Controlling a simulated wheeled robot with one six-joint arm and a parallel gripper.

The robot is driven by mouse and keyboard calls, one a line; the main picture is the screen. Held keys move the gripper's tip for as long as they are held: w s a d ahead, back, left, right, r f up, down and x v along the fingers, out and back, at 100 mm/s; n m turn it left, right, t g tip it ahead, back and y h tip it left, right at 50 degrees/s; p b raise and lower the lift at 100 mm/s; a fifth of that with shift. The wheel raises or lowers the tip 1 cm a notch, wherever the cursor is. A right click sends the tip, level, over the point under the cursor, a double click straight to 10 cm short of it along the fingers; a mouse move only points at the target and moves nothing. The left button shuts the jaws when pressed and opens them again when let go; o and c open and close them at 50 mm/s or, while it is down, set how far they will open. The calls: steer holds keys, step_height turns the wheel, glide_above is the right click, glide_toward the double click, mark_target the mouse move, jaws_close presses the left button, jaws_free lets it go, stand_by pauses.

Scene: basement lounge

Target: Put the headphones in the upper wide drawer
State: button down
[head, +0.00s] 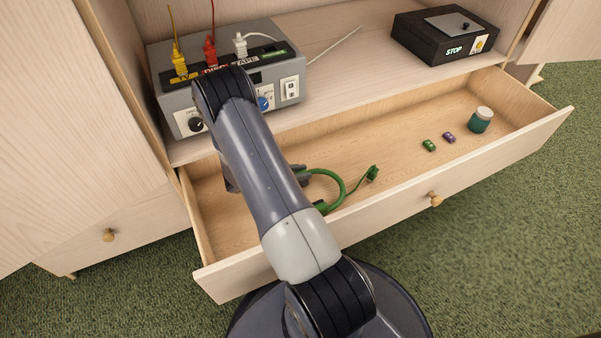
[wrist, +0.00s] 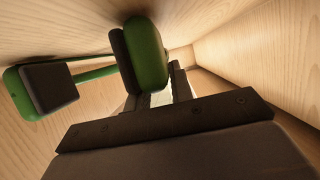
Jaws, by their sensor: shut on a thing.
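The green headphones (head: 338,183) are inside the open wide drawer (head: 505,150), partly hidden by my arm. My gripper (head: 302,174) is low in the drawer's left part, mostly hidden behind my arm in the head view. In the wrist view, my gripper (wrist: 160,88) is shut on one green ear cup with a dark pad (wrist: 148,50). The other ear cup (wrist: 25,92) is at the left, close to the pale wood. I cannot tell whether the headphones touch the drawer floor.
A green block (head: 429,145), a purple block (head: 449,137) and a teal jar with a pale lid (head: 480,121) are in the drawer's right part. Above are a grey switch box (head: 290,90) with plugs and a black STOP box (head: 440,38). A closed drawer (head: 120,240) is at left.

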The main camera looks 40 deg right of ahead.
steer(key=c, duration=1.7)
jaws_free()
steer(key=shift+f, duration=0.15)
steer(key=o, duration=0.4)
steer(key=shift+o, duration=0.2)
steer(key=shift+a+r, duration=0.15)
steer(key=shift+r, duration=0.2)
steer(key=p+v, duration=0.2)
steer(key=v, duration=0.5)
steer(key=shift+f, duration=0.1)
